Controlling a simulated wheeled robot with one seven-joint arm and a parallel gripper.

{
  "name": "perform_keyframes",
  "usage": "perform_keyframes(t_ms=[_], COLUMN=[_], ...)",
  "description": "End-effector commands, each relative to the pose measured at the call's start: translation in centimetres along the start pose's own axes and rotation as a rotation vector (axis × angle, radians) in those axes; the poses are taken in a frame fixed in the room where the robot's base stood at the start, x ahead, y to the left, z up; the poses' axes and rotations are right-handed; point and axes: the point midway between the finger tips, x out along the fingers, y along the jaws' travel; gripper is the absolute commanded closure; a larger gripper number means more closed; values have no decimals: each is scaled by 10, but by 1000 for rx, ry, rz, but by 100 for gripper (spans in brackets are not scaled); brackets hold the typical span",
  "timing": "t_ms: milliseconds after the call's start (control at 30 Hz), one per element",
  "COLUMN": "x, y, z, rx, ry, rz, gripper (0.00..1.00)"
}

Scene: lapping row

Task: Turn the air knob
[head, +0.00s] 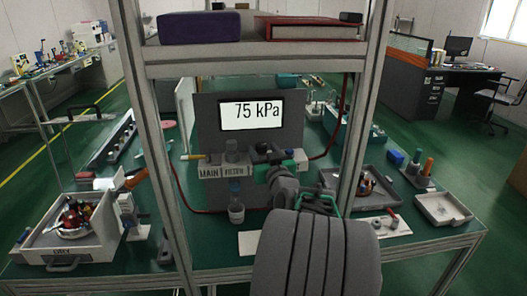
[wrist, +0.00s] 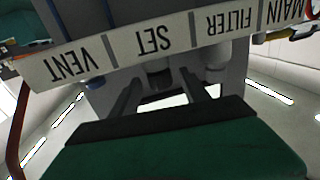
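The air panel (head: 209,120) stands behind the frame, and its display (head: 251,114) reads 75 kPa. Its label strip (head: 208,172) shows MAIN and FILTER in the head view; my arm hides the rest. In the wrist view the strip (wrist: 112,49) is upside down and also reads SET and VENT. A dark round knob (wrist: 159,76) sits by the SET label. My gripper (wrist: 162,82) has its two dark fingers apart, one on each side of this knob, with gaps visible. In the head view my gripper (head: 273,165) is at the panel, partly hidden by my wrist.
Frame posts (head: 375,90) flank the panel, and a shelf (head: 255,62) with a purple case and red binder crosses above. A filter bowl (head: 236,210) hangs left of my gripper. Trays stand at both sides (head: 445,209) (head: 75,232). A red hose (head: 340,120) runs at right.

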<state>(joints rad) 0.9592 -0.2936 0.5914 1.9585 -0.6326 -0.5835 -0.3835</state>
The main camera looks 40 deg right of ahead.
Motion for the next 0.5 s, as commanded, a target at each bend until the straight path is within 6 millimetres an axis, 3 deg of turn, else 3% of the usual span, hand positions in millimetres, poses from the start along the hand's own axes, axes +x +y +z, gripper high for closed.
perform_keyframes(t_ms=[500], x=[0], y=[0], z=[0], rx=[0], ry=[0], rz=[0], gripper=[88])
